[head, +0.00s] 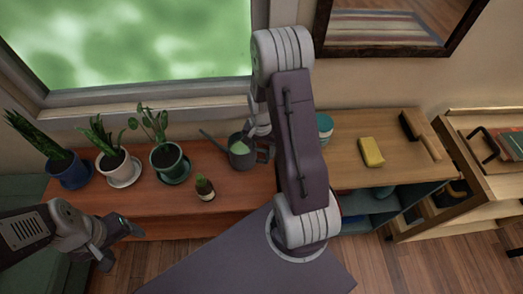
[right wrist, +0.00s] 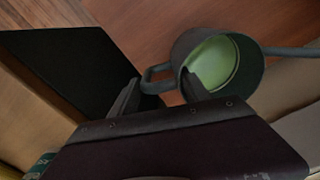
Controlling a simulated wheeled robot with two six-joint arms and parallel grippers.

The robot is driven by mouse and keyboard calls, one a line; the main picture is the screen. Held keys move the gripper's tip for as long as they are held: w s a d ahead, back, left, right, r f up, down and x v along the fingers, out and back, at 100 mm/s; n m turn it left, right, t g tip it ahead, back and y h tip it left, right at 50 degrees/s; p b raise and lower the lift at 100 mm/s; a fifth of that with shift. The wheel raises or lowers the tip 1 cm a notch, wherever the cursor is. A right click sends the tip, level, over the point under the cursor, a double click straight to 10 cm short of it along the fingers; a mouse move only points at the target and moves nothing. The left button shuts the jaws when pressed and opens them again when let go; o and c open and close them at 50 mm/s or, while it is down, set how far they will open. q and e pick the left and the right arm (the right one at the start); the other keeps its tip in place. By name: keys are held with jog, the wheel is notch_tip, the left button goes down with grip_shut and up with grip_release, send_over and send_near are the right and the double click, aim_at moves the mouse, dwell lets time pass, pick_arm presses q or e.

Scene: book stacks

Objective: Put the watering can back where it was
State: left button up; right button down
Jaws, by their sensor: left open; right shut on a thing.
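The grey-green watering can (head: 240,158) is over the reddish wooden bench, right of the potted plants, with its spout pointing left. In the right wrist view the can (right wrist: 182,50) shows a pale green inside and its looped handle between my fingers. My right gripper (right wrist: 160,86) is shut on that handle; in the head view my arm partly hides it. I cannot tell whether the can's base touches the bench. My left gripper (head: 121,244) is open and empty, in front of the bench at the lower left.
A lighter cabinet at right holds a yellow sponge (head: 371,152) and a brush (head: 420,136).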

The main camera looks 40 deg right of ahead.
jog(key=c, duration=0.5)
grip_release()
jog(key=shift+s, duration=0.1)
